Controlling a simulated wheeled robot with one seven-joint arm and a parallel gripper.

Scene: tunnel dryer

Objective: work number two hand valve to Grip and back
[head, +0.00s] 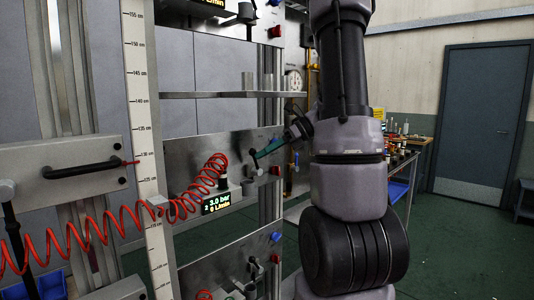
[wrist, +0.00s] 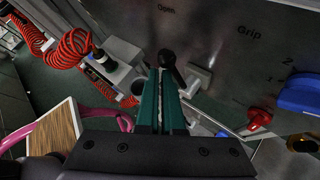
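The number two hand valve sits on the middle metal panel (head: 205,155), above the display (head: 217,203) reading "2 3.0 bar". In the wrist view its black lever knob (wrist: 167,57) stands below the word Open, left of the word Grip, and the lever runs down to a grey valve body (wrist: 197,80). My gripper (wrist: 160,74) has teal fingers, shut with only a thin gap between them. Their tips are right at the knob; whether they touch it I cannot tell. In the head view my gripper (head: 262,152) reaches the panel's right part from the right.
A red coiled hose (head: 90,235) hangs across the left. A blue knob (wrist: 300,92) and a red knob (wrist: 258,118) stick out right of the valve. Similar panels lie above and below. A pink hose (wrist: 85,112) shows at the wrist view's left.

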